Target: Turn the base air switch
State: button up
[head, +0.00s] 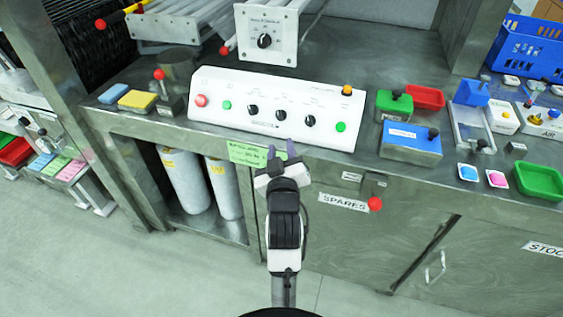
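A white sloped control panel (265,140) stands along the front of the steel bench. It carries black rotary knobs: a left knob (253,110), a middle knob (280,115) and a right knob (310,121). A second white box (283,50) behind it has one larger black rotary knob (264,41). The labels are too small to read, so I cannot tell which knob is the base air switch. My gripper (281,151) is in front of the panel's lower edge, below the middle knob in the picture.
The panel also has a red button (200,101), green buttons and an orange button (347,90). A red-knobbed lever (160,75) stands to its left. A blue box (411,139) and small trays crowd the right. A red ball knob (375,203) sticks out below the bench edge.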

jog(key=s, duration=0.2)
jog(key=shift+s, duration=0.3)
